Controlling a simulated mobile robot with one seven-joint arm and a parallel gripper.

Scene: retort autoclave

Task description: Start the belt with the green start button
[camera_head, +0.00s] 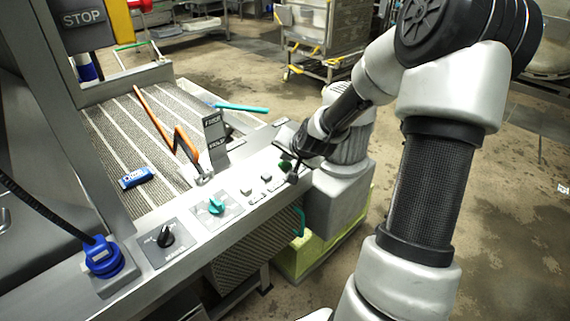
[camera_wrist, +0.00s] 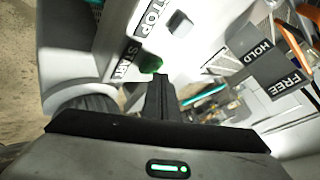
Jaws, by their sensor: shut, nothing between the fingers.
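The green start button (camera_wrist: 150,63) sits beside a START label (camera_wrist: 127,62) on the pale panel in the wrist view. My gripper (camera_wrist: 158,76) is shut and empty, with its fingertips right at the lower edge of the button. I cannot tell whether they touch it.
A grey button (camera_wrist: 180,23) by a STOP label (camera_wrist: 150,17) is close to the start button. A HOLD/FREE plate (camera_head: 214,136) and an orange lever (camera_head: 186,147) stand behind the panel. A teal knob (camera_head: 215,206), a black knob (camera_head: 165,236) and a blue plug (camera_head: 103,257) are farther left.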

